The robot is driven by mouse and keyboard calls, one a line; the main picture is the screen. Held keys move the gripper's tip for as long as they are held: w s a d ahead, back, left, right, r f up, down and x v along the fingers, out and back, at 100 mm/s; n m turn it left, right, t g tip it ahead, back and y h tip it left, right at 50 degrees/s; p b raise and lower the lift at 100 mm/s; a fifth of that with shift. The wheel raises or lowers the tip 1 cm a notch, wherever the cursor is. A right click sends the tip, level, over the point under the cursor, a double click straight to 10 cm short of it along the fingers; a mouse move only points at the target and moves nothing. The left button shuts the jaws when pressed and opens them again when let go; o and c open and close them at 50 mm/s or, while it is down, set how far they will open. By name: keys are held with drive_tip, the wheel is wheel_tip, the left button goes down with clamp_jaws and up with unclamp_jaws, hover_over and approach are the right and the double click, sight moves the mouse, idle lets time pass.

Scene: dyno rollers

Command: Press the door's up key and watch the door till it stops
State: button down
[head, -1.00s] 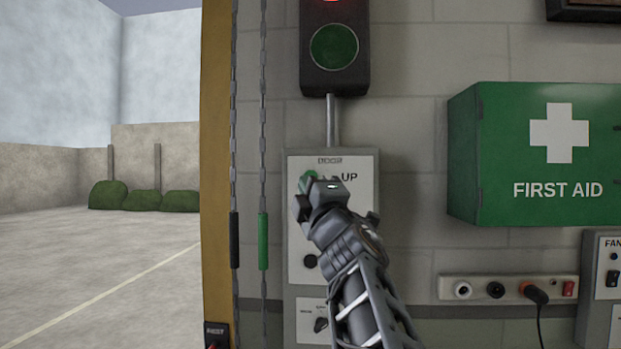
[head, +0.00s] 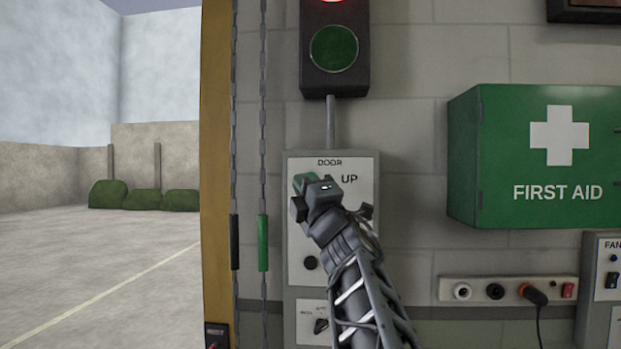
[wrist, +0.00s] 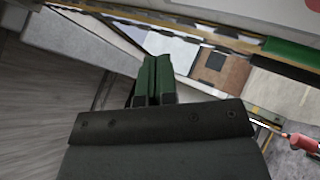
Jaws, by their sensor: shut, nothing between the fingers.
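The door's control panel (head: 364,243), marked DOOR and UP, is on the block wall. A green patch at the up key (head: 301,181) shows beside my gripper (head: 310,193), which covers most of the key. I cannot tell whether the fingertips touch it. In the wrist view my gripper (wrist: 156,80) is shut, its two fingers together with nothing between them. A lower dark button (head: 311,263) shows on the panel. The doorway (head: 100,240) at left opens onto a yard; no door leaf or edge shows in it.
A signal box (head: 335,85) above the panel has its red lamp lit and its green lamp dark. Two chains with a black handle (head: 234,242) and a green handle (head: 263,243) hang left of the panel. A first aid box (head: 558,160) and socket strip (head: 478,290) are at right.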

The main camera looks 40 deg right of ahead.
drive_tip(key=shift+w+d+p, duration=0.5)
drive_tip(key=shift+w+d, duration=1.55)
drive_tip(key=shift+w, duration=0.05)
drive_tip(key=shift+w, duration=0.1)
idle(0.6)
drive_tip(key=shift+w+d, duration=0.2)
drive_tip(key=shift+d, duration=0.05)
drive_tip(key=shift+w+d, duration=0.25)
idle(0.9)
idle(0.4)
drive_tip(key=shift+s+a+b, duration=0.5)
drive_tip(key=shift+s+b, duration=0.05)
drive_tip(key=shift+s+a+b, duration=0.9)
drive_tip(key=shift+s+a, duration=0.85)
drive_tip(key=shift+s, duration=0.05)
